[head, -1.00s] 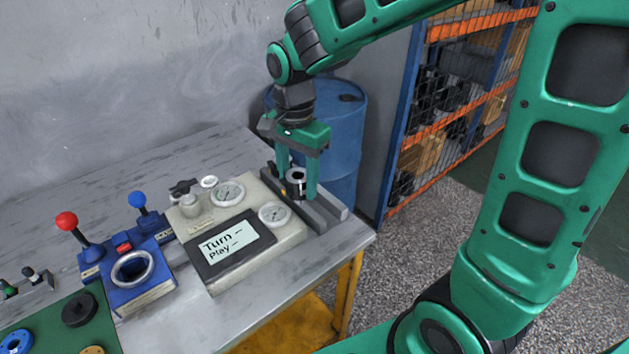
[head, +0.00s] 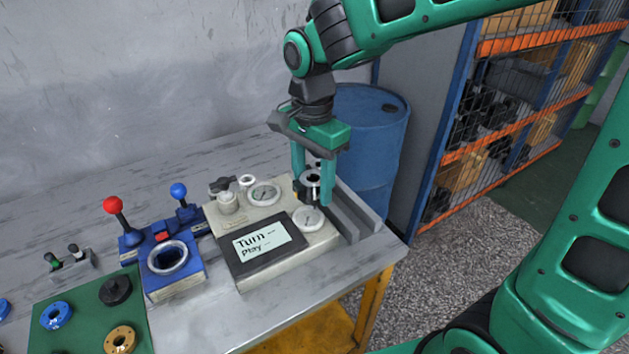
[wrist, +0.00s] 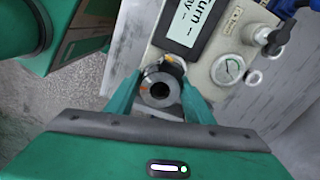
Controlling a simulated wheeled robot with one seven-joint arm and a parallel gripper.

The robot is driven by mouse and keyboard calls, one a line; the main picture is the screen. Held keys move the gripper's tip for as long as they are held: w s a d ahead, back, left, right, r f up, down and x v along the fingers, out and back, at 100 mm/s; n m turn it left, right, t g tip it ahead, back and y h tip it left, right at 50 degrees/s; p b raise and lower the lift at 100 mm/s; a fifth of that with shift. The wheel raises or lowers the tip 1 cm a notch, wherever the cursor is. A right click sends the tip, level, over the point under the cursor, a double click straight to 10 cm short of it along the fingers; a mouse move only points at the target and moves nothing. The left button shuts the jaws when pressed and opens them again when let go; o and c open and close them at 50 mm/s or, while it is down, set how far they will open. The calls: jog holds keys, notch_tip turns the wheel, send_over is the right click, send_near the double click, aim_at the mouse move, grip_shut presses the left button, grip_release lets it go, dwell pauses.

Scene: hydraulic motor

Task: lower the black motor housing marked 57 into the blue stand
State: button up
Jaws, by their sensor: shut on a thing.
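My gripper (head: 314,192) is shut on the black motor housing (head: 313,182). It holds the housing near the right edge of the gauge panel, beside the grey rails. In the wrist view the housing (wrist: 160,90) sits between the two green fingers, with its round metal top and dark bore facing the camera. The marking 57 cannot be read. The blue stand (head: 175,286) is on the table to the left, beyond the gauge panel. It has a silver ring around an open, dark hole. The stand is not clearly seen in the wrist view.
The gauge panel (head: 237,274) with a screen, gauges and a valve knob lies between gripper and stand. Red (head: 113,205) and blue (head: 178,191) lever knobs rise behind the stand. A green mat (head: 75,325) with round parts lies left. A blue barrel (head: 372,140) stands behind.

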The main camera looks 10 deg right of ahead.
jog(key=shift+r, duration=2.25)
